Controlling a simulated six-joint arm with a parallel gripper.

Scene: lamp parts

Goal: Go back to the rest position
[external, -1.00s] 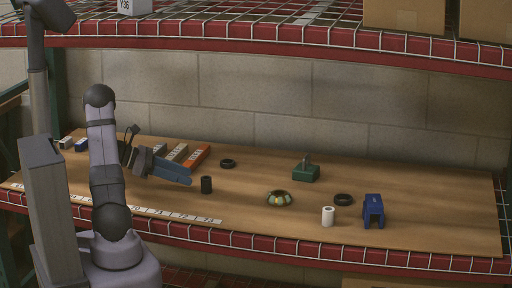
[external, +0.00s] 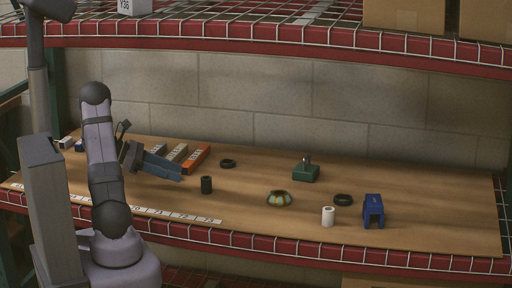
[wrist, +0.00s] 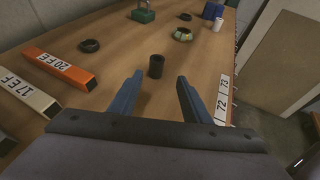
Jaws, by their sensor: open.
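My gripper (external: 172,168) is open and empty above the left part of the wooden shelf board (external: 420,185). In the wrist view its two blue fingers (wrist: 160,79) are spread, with nothing between them. A black cylinder (external: 206,185) stands on the board just beyond the fingertips, apart from them; it also shows in the wrist view (wrist: 156,67). A patterned, rounded lampshade-like piece (external: 279,199) lies mid-board. A white cylinder (external: 328,217) and a blue bracket-like part (external: 373,212) stand at the right.
Black rings lie mid-board (external: 228,163) and near the blue part (external: 343,200). Orange (external: 196,159) and white labelled bars lie behind and left of my gripper. Numbered labels (external: 180,215) run along the front edge. A red-edged wire shelf (external: 250,35) hangs above.

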